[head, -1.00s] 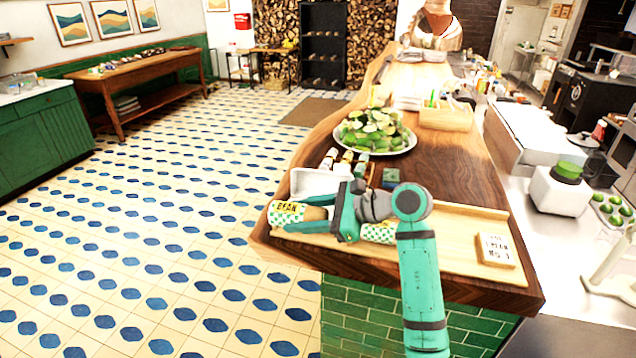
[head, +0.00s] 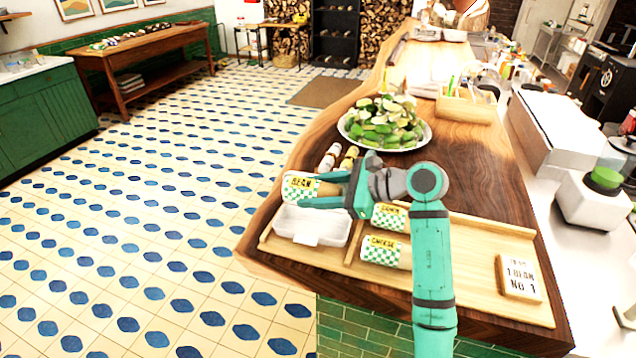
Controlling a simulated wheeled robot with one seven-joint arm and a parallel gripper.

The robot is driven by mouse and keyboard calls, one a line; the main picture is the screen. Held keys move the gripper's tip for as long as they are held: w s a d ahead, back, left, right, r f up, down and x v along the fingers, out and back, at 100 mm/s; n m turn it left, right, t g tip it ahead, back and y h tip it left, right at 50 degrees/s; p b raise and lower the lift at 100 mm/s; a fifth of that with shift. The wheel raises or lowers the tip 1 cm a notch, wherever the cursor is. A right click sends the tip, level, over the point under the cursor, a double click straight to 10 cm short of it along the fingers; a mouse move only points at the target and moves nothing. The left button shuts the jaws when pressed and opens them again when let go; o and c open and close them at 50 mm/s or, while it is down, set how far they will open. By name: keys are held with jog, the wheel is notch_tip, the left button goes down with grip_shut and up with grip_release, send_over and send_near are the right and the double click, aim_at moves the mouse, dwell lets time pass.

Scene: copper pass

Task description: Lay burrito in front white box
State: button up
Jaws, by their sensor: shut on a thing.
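My gripper (head: 326,189) is shut on a burrito (head: 299,187) with a white, green-checked wrapper and a yellow BEAN label. The burrito appears raised above the tray and shows just beyond the white box; its exact height is hard to tell. The open white box (head: 312,226) sits in the left part of the wooden tray (head: 465,275) and looks empty. A second burrito (head: 391,216), its label partly hidden by my gripper, lies right of the box. A CHEESE burrito (head: 382,250) lies nearer the front.
A sign block (head: 519,278) reading 1 BEAN NO 1 stands at the tray's right. Small bottles (head: 338,156) and a plate of green and pale pieces (head: 386,124) stand behind. My arm crosses the tray's middle. The counter's front edge is close to the tray.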

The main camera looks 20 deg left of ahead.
aim_at(314, 231)
jog(key=shift+w+f, duration=0.15)
jog(key=shift+a+f, duration=0.15)
jog(key=shift+f, duration=0.15)
jog(key=shift+s+a+f, duration=0.1)
jog(key=shift+s+f, duration=0.35)
jog(key=shift+f, duration=2.05)
jog(key=o, duration=1.4)
jog(key=shift+c, duration=0.2)
